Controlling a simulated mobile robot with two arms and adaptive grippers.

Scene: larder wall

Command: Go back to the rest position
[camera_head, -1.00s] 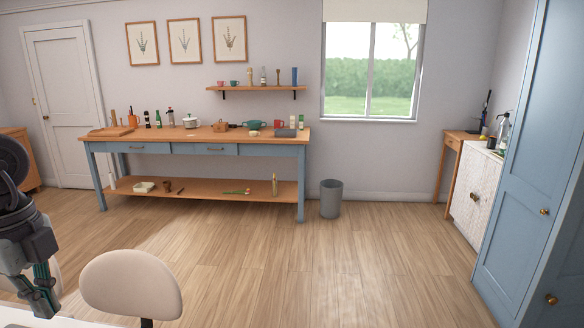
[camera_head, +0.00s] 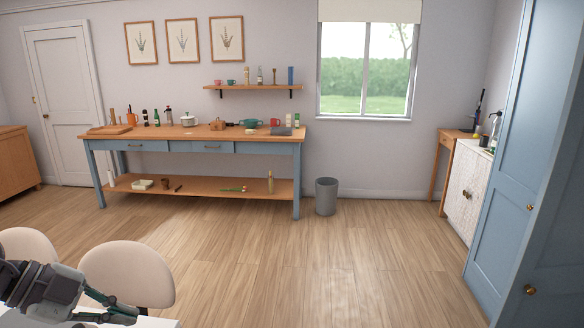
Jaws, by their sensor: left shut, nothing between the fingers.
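My left gripper (camera_head: 112,318) is at the bottom left of the head view, low over the edge of a white table (camera_head: 160,322) and in front of a beige chair (camera_head: 130,272). Its fingers point to the right. It is shut and empty. My right gripper is not in view.
A second beige chair (camera_head: 28,243) stands at the left. A blue workbench (camera_head: 200,150) with several kitchen items is by the far wall, with a grey bin (camera_head: 326,196) beside it. A blue cupboard (camera_head: 510,190) stands at the right. The middle of the wooden floor (camera_head: 310,265) is clear.

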